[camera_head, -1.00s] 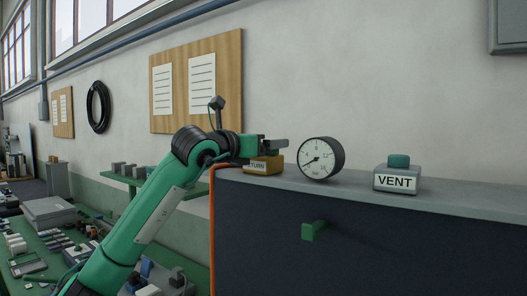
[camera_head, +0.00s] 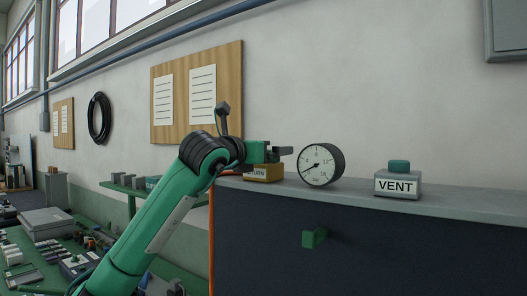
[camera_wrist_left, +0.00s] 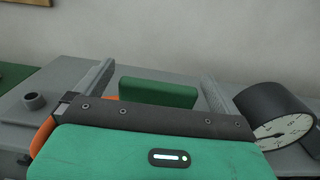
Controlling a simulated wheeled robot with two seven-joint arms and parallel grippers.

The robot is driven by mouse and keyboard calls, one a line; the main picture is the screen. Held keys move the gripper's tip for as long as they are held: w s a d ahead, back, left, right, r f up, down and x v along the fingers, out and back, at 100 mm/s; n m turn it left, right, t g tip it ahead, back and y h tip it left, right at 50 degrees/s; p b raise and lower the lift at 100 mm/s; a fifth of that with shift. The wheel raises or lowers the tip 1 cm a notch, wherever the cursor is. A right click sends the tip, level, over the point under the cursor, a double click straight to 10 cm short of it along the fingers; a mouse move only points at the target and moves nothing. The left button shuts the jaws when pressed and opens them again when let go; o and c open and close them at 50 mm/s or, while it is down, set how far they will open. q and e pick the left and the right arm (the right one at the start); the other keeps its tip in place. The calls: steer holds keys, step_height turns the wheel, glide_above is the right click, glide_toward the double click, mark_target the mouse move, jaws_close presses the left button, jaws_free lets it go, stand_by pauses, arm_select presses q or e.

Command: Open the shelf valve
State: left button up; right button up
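My left gripper (camera_head: 283,151) reaches in over the left end of the shelf, just above and behind a yellow box (camera_head: 262,174) whose label is partly hidden and ends in "URN". In the left wrist view its two grey fingers (camera_wrist_left: 158,82) stand wide apart. A green block (camera_wrist_left: 158,93) shows between them with gaps on both sides; I cannot tell for sure whether it is the valve's handle. A round gauge (camera_head: 320,165) stands just right of the gripper and also shows in the left wrist view (camera_wrist_left: 280,130). My right gripper is not in view.
A grey box marked VENT (camera_head: 397,186) with a green button stands farther right on the shelf top (camera_head: 455,198). A cluttered green bench (camera_head: 60,245) is at left. The shelf between gauge and VENT is clear.

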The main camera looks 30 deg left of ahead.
arm_select(q)
steer(key=shift+s, duration=0.1)
steer(key=shift+s+b, duration=0.3)
steer(key=shift+s, duration=0.05)
steer(key=s, duration=0.1)
steer(key=s+b, duration=0.1)
steer(key=s, duration=0.1)
steer(key=shift+s+a+f, duration=0.1)
steer(key=shift+a+f, duration=0.05)
steer(key=shift+a, duration=0.1)
steer(key=s+a+b, duration=0.1)
steer(key=s+b, duration=0.1)
steer(key=s, duration=0.7)
steer(key=shift+s+b, duration=0.3)
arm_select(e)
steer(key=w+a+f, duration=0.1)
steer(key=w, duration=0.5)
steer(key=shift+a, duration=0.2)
arm_select(q)
steer(key=shift+a, duration=0.1)
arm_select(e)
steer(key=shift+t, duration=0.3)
